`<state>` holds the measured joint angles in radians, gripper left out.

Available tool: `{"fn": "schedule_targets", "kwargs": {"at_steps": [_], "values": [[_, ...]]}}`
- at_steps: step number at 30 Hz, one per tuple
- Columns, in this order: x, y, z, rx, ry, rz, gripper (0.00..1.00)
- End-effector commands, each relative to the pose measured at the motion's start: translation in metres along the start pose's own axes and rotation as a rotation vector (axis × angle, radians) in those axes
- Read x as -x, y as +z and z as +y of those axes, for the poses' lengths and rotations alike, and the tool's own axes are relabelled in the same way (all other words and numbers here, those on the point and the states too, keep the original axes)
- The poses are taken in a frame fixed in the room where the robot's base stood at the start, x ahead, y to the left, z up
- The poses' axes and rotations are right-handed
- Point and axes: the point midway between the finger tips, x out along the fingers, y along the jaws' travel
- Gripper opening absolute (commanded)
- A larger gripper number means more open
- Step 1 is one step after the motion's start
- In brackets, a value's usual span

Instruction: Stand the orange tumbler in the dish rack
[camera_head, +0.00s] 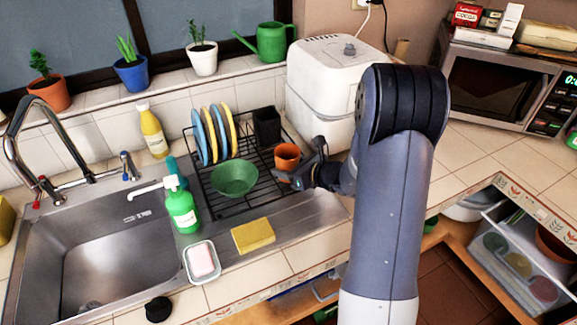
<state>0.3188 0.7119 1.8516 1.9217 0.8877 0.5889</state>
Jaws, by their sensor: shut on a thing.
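The orange tumbler (287,155) is upright at the right part of the black wire dish rack (258,203). My gripper (287,172) is shut on the tumbler, reaching it from the right. I cannot tell whether the tumbler's base touches the rack wires or is a little above them. The rack also holds a green bowl (234,179), several blue and yellow plates (217,132) standing on edge, and a black cutlery holder (267,127). My gripper hides part of the tumbler's lower side.
A white appliance (325,90) stands close behind the rack. The sink (90,250) is at the left. The rack's front wires are bare.

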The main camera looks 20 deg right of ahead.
Motion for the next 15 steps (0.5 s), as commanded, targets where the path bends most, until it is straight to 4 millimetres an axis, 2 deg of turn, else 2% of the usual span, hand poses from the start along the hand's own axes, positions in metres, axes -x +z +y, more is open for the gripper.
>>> {"fn": "schedule_targets", "kwargs": {"at_steps": [8, 9, 15], "values": [[-0.0017, -0.0040, 0.0000, 0.000, 0.000, 0.000, 0.30], [-0.0016, -0.0039, 0.0000, 0.000, 0.000, 0.000, 0.57], [-0.0011, -0.0029, 0.0000, -0.001, 0.000, 0.001, 0.73]]}}
